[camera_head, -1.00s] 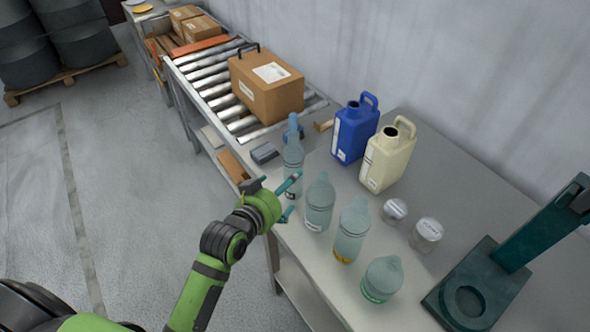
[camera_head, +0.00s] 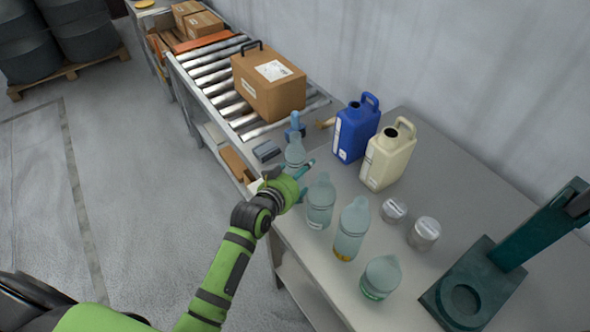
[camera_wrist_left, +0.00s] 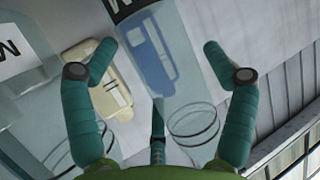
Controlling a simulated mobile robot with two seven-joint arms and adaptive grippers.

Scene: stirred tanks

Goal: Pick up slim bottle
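The slim bottle (camera_head: 294,153) is clear and pale blue-grey. It stands upright on the bench near its left edge, first in a row of bottles. My left gripper (camera_head: 306,176) is at this bottle and hides its lower part in the head view. A gap shows beside the fingers, and I cannot make out contact. My right gripper is not in view.
Close to the right stand more clear bottles (camera_head: 320,201), (camera_head: 351,231), (camera_head: 381,278). Behind are a blue jug (camera_head: 352,135), a cream jug (camera_head: 384,160) and two lidded jars (camera_head: 394,210), (camera_head: 425,232). A green stand (camera_head: 475,290) is at the right. A conveyor with a carton (camera_head: 268,85) lies beyond.

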